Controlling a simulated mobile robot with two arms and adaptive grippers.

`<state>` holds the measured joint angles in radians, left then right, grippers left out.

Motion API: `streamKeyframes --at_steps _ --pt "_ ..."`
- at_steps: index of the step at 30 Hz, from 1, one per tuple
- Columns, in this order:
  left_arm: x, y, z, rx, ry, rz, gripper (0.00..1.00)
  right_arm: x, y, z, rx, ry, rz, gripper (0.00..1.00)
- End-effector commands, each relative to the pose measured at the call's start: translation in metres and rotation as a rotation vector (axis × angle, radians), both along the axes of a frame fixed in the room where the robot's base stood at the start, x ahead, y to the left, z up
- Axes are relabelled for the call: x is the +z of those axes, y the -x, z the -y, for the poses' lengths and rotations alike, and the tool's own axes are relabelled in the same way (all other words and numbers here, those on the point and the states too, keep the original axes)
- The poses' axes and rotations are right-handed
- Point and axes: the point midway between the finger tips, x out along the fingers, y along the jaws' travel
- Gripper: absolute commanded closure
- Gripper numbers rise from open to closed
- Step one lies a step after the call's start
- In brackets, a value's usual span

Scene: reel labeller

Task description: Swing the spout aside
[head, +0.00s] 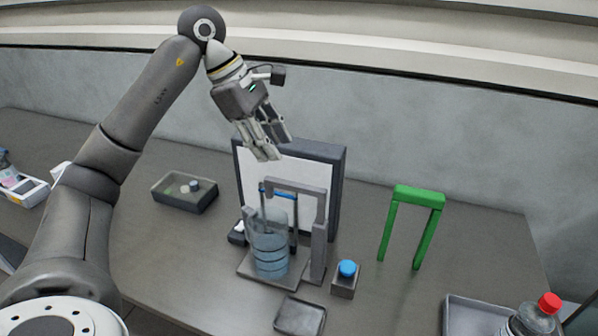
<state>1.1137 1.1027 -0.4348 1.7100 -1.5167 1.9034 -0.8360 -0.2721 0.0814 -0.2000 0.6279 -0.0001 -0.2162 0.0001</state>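A grey post (319,250) stands on a flat base plate. A grey arm (296,185) reaches left from its top, over a clear beaker (269,248) with bluish contents. I take this arm to be the spout; a thin blue bar (284,195) shows just below it. My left gripper (274,150) hangs above and slightly left of the arm, in front of the upright panel. Its fingers look apart, with nothing visible between them, and it appears clear of the spout. My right gripper is out of view.
A dark-framed white panel (335,170) stands behind the beaker. A blue-topped block (345,280) and a small grey tray (299,317) are close by. A green arch (419,198) and a red-capped bottle (535,318) stand at right. A grey bin (184,199) sits left.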

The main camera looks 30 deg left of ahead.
Motion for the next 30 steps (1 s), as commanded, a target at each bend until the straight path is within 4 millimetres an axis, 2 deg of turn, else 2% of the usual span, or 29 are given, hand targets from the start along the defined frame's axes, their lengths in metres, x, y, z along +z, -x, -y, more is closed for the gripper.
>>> streamKeyframes --at_steps 6,9,13,18,21,30 --pt "-0.031 -0.008 0.012 -0.003 0.001 -0.005 0.65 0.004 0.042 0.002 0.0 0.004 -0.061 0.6" --pt "-0.047 -0.013 0.018 -0.003 0.001 -0.004 0.65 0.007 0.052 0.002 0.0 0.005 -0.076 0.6" --pt "-0.066 -0.018 0.025 -0.003 0.001 -0.003 0.65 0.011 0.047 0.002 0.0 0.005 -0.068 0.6" --pt "-0.083 -0.024 0.032 -0.003 0.002 -0.001 0.65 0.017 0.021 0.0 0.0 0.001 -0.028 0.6" --pt "-0.089 -0.025 0.033 -0.003 0.002 0.0 0.65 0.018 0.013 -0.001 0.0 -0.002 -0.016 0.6" --pt "-0.091 -0.026 0.034 -0.002 0.001 0.002 0.65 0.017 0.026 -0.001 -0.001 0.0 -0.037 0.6"
